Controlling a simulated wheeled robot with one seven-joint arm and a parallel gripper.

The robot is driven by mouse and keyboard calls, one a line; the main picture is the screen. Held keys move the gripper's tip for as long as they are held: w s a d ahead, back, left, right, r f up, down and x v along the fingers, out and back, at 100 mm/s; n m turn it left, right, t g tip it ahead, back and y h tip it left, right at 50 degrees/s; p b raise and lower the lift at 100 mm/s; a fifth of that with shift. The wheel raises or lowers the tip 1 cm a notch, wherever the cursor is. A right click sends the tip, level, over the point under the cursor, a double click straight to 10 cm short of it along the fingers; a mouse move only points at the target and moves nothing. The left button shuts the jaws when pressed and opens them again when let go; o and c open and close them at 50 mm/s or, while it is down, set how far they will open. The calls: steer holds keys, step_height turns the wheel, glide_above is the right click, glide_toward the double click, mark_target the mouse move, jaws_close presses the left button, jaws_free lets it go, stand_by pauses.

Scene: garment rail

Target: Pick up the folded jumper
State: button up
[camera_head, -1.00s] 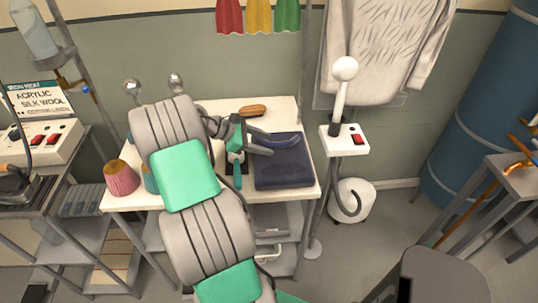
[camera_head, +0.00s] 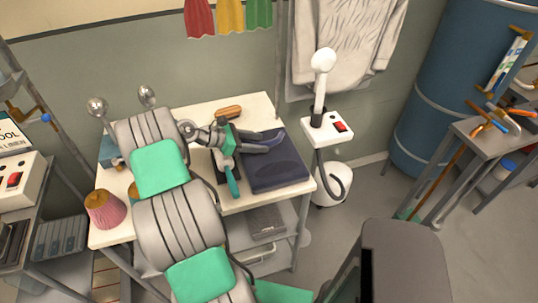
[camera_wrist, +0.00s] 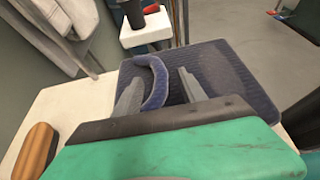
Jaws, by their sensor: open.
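The folded jumper (camera_head: 276,173) is a dark navy, flat, squarish bundle on the right end of the white table. In the wrist view it (camera_wrist: 222,66) lies ahead of my gripper, with a raised curved fold (camera_wrist: 157,80) standing up along its near left part. My gripper (camera_head: 266,142) is at the jumper's far left edge. In the wrist view my gripper (camera_wrist: 160,77) is open, with one grey finger on each side of the raised fold. I cannot tell whether either finger touches the cloth. The green gripper body hides the jumper's near part.
A wooden-backed brush (camera_head: 229,112) lies behind my gripper on the white table (camera_head: 255,203). A grey bench (camera_head: 485,140) is farther right.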

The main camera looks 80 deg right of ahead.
steer(key=shift+x, duration=0.85)
steer(key=shift+c, duration=0.4)
jaws_close()
